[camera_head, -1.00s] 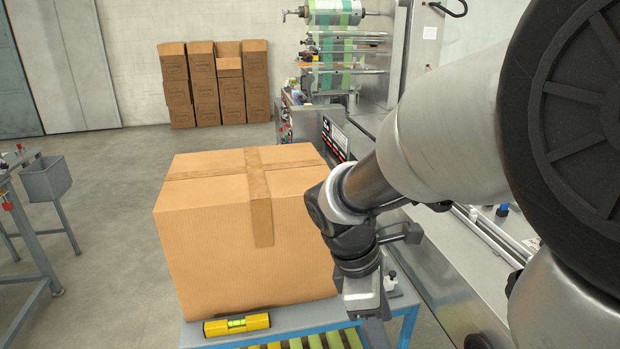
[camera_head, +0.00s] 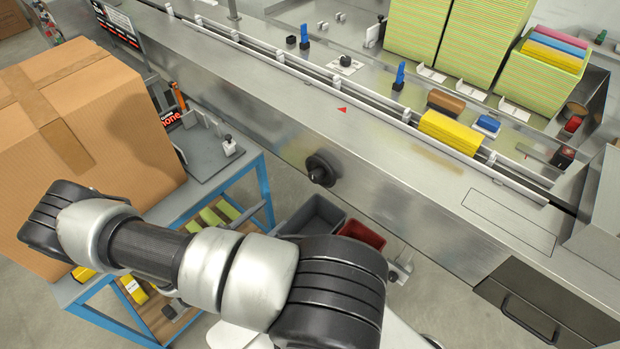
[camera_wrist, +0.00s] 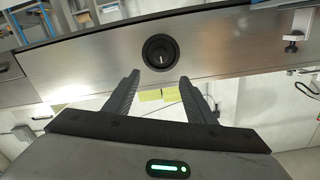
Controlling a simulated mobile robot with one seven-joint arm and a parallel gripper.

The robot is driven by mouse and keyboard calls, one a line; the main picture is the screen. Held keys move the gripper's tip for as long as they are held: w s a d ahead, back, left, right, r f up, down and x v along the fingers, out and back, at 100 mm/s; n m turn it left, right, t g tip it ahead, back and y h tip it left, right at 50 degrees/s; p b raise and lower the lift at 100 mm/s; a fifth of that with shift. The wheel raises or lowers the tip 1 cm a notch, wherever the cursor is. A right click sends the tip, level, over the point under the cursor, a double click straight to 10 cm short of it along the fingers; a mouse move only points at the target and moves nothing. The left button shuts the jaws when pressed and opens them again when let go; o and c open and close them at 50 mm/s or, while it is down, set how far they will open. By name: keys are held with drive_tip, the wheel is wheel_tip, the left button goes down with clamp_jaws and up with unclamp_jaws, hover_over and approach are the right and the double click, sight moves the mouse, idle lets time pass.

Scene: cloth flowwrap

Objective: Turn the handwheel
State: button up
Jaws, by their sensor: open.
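The handwheel (camera_head: 322,168) is a small dark round wheel on the steel front panel of the machine, right of the box in the head view. In the wrist view the handwheel (camera_wrist: 161,52) is upper middle, a black disc with a light mark on its face. My gripper (camera_wrist: 160,84) is open and empty in the wrist view, its dark fingers spread below the handwheel in the picture and apart from it. In the head view my arm crosses the lower left, and I cannot make out the fingers there.
A cardboard box (camera_head: 95,150) stands on a blue-framed cart (camera_head: 262,190) at left. A grey bin (camera_head: 315,212) and a red bin (camera_head: 362,232) sit below the handwheel. Yellow cloth packs (camera_head: 450,132) lie on the conveyor. A drawer with a handle (camera_head: 530,318) is at lower right.

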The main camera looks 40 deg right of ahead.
drive_tip(key=n, duration=0.1)
drive_tip(key=p, duration=0.3)
approach(313, 179)
drive_tip(key=d, duration=0.9)
drive_tip(key=shift+w, duration=0.35)
drive_tip(key=c, duration=1)
drive_tip(key=shift+c, duration=0.2)
